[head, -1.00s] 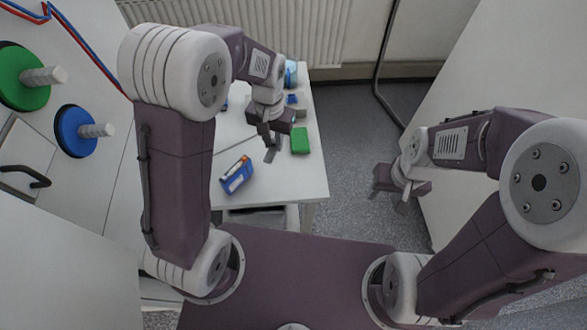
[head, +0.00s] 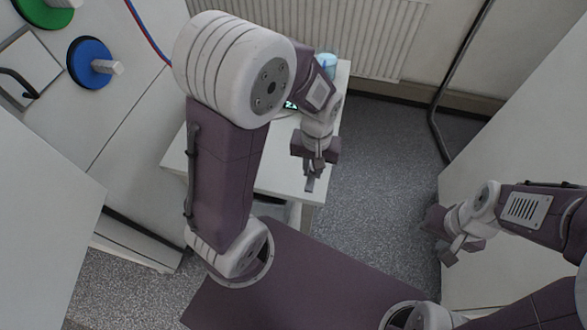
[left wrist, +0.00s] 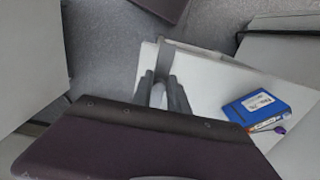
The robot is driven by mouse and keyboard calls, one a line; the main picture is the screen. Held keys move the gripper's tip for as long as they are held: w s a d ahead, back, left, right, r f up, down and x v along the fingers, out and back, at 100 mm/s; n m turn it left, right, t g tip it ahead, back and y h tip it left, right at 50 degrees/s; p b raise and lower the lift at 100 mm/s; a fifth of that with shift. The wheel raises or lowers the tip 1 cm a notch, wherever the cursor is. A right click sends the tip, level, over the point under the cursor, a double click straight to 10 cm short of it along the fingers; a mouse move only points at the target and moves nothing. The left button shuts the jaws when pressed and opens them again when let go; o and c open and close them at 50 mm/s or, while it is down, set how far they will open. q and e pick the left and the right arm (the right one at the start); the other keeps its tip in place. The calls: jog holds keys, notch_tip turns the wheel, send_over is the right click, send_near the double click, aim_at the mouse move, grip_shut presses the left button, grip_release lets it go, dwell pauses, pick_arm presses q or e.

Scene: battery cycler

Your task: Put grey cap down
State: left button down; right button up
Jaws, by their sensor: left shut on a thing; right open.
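My left gripper (head: 311,180) is shut and points down near the right front edge of the small white table (head: 277,178). In the left wrist view, the fingers (left wrist: 161,90) close on a small pale grey piece (left wrist: 157,96), which appears to be the grey cap. Its shape is mostly hidden by the fingers. In the head view the cap cannot be made out. My right gripper (head: 452,246) is open and empty, beside the white surface at the right.
A blue box (left wrist: 258,106) with a label lies on the white table in the left wrist view, with thin coloured items beside it. A blue disc (head: 90,63) and a green disc (head: 45,10) are at the upper left. Grey floor (head: 385,165) lies open between the furniture.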

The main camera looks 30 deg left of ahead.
pick_arm(q)
send_over(293, 171)
jog(key=f, duration=0.5)
jog(key=shift+a+f, duration=0.2)
jog(key=shift+f, duration=0.1)
jog(key=f, duration=0.1)
jog(key=f+b, duration=0.1)
jog(key=f, duration=0.1)
jog(key=shift+s+d+f, duration=0.1)
jog(key=shift+d+f, duration=0.1)
jog(key=shift+f, duration=0.1)
jog(key=shift+a+f, duration=0.1)
jog(key=shift+f, duration=0.15)
jog(key=shift+f, duration=0.15)
jog(key=c, duration=1.3)
grip_release()
